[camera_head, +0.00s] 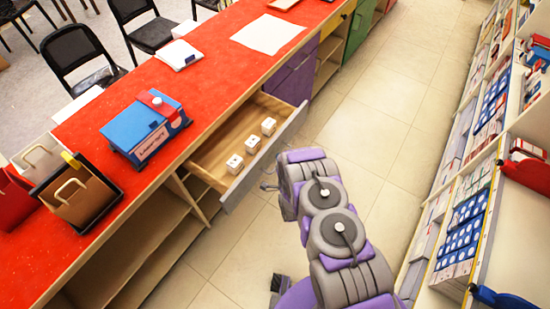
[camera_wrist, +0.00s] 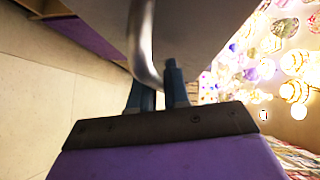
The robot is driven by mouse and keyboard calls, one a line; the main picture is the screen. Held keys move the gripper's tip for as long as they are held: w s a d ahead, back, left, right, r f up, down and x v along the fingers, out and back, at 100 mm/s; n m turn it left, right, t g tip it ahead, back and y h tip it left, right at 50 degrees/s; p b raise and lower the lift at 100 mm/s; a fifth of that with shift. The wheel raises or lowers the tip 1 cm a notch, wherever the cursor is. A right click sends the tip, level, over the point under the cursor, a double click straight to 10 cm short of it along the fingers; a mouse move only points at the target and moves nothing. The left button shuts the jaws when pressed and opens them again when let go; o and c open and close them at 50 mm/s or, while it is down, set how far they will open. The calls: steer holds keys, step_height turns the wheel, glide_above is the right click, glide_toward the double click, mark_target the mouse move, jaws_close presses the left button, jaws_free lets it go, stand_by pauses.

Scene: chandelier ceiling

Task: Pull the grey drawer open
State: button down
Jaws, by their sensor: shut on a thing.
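The grey drawer (camera_head: 270,150) stands pulled out from the counter in the head view, with its wooden inside showing. Three small white boxes (camera_head: 253,143) lie in it. In the wrist view the grey drawer front (camera_wrist: 195,30) fills the top, and its curved metal handle (camera_wrist: 140,45) runs down between my fingers. My gripper (camera_wrist: 160,85) is shut on the handle. In the head view my purple and grey arm reaches to the drawer front, and my fingertips are hidden there.
The red counter (camera_head: 225,50) carries a blue box (camera_head: 145,125), paper bags (camera_head: 75,190) and white sheets. Black chairs (camera_head: 75,55) stand behind it. Stocked shelves (camera_head: 480,150) line the right side. The tiled aisle (camera_head: 380,110) between is clear.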

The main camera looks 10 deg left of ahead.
steer(key=shift+w+a+f, duration=0.15)
steer(key=shift+a, duration=0.2)
steer(key=c, duration=1.2)
jaws_free()
steer(key=shift+w+a+f, duration=0.1)
steer(key=shift+a+f, duration=0.05)
steer(key=shift+a, duration=0.35)
steer(key=shift+s+d+r, duration=0.15)
steer(key=shift+d, duration=0.3)
steer(key=shift+s+d+r, duration=0.1)
steer(key=shift+d+r, duration=0.05)
steer(key=shift+d, duration=0.25)
steer(key=p+v, duration=0.2)
steer(key=v, duration=0.1)
steer(key=p+v, duration=0.3)
steer(key=v, duration=0.1)
steer(key=a+p+v, duration=0.1)
steer(key=p+v, duration=0.2)
steer(key=v, duration=0.1)
steer(key=shift+s, duration=0.2)
steer(key=shift+d+f, duration=0.1)
steer(key=shift+d, duration=0.05)
steer(key=shift+d, duration=0.2)
